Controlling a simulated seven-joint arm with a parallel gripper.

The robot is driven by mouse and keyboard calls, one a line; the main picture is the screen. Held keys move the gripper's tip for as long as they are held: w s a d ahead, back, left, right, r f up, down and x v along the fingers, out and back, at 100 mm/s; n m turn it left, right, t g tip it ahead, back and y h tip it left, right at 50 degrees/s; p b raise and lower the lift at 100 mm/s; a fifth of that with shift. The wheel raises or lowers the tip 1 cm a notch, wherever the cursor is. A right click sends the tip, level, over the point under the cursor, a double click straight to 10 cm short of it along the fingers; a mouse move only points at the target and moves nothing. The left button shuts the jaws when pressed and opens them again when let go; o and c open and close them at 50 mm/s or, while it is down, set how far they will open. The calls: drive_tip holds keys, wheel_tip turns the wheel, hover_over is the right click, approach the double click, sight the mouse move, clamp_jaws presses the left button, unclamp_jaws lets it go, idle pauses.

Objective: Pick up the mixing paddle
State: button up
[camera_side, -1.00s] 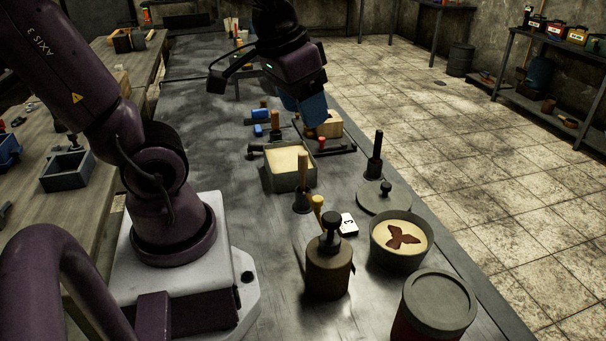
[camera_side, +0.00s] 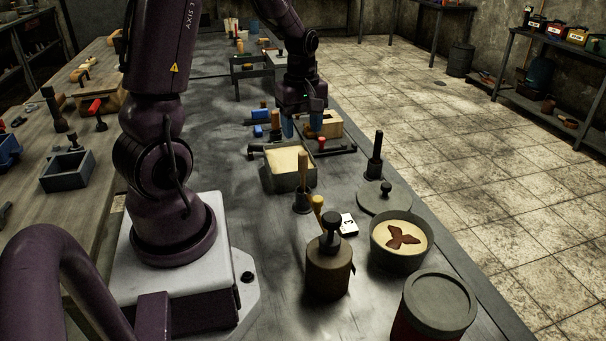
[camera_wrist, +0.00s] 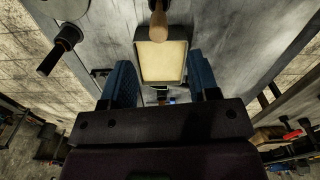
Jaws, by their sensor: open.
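My gripper (camera_side: 301,130) is open, with its two blue fingers pointing down just behind the sand-filled box (camera_side: 270,176). In the wrist view the fingers (camera_wrist: 163,86) are apart, one on each side of the box's near end. A long dark bar (camera_side: 340,150) lies behind the box, below and close to my fingers; I cannot tell for sure that it is the mixing paddle. A tool with a wooden handle (camera_side: 303,168) stands in front of the box. Its handle also shows beyond the box in the wrist view (camera_wrist: 158,24).
A wooden block (camera_side: 330,124) and blue pieces (camera_side: 260,131) lie near my gripper. A small red-topped piece (camera_side: 321,144) is close by. A rammer-like dark tool (camera_side: 375,160), a round lid (camera_side: 384,200) and a sand pot (camera_side: 398,255) stand toward the front right.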

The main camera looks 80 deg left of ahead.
sight(303, 152)
wheel_tip(303, 152, down, 10)
drive_tip(key=shift+w+d+r, duration=0.1)
drive_tip(key=shift+d+r, duration=0.05)
drive_tip(key=shift+r, duration=0.1)
drive_tip(key=shift+c, duration=0.2)
drive_tip(key=c, duration=1)
